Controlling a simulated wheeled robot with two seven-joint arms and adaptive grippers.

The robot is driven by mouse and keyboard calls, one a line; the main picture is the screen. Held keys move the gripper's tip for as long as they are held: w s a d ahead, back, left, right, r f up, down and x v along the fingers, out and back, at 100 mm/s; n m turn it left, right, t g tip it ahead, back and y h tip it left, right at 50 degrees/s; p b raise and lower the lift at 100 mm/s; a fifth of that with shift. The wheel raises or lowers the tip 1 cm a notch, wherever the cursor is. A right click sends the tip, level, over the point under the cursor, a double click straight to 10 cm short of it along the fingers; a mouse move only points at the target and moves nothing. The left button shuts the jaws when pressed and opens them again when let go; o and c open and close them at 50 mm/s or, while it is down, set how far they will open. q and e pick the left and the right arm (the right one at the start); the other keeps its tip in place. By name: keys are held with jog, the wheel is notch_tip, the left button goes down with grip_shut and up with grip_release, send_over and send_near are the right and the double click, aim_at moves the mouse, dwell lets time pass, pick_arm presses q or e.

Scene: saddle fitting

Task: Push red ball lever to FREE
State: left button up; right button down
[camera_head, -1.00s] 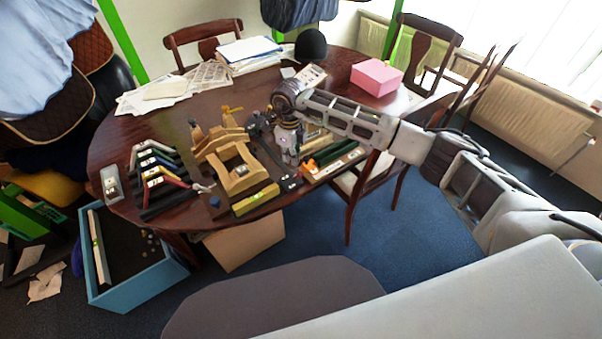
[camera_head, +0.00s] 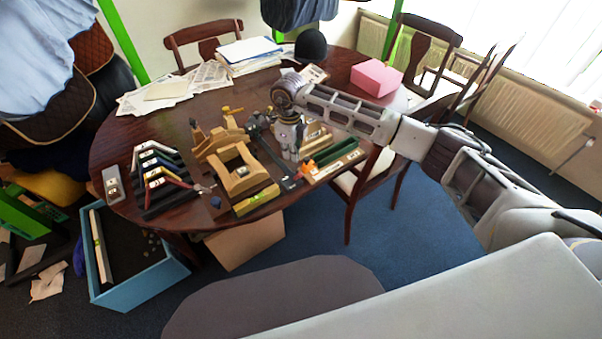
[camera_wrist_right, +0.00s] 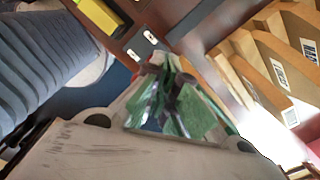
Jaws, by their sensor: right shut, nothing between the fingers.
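My right gripper (camera_head: 289,154) is shut and empty, pointing down over the right part of the fixtures on the table. In the right wrist view its fingers (camera_wrist_right: 165,75) are close together, with green patches around them. A dark fixture with a long black rail (camera_head: 275,162) lies just left of the gripper. I cannot pick out the red ball lever or a FREE mark for certain; the gripper may cover them. Two small white labels (camera_wrist_right: 150,37) show beyond the fingertips in the right wrist view. My left gripper is not in view.
A wooden saddle-like frame (camera_head: 238,172) with a yellow level (camera_head: 257,198) stands left of the rail. A green block (camera_head: 336,152) lies right of the gripper. A rack of coloured-handled tools (camera_head: 160,180) is further left. A pink box (camera_head: 376,77) stands at the back right.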

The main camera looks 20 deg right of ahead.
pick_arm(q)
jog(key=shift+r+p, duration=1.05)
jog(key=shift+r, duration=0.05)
pick_arm(e)
jog(key=shift+r, duration=2.4)
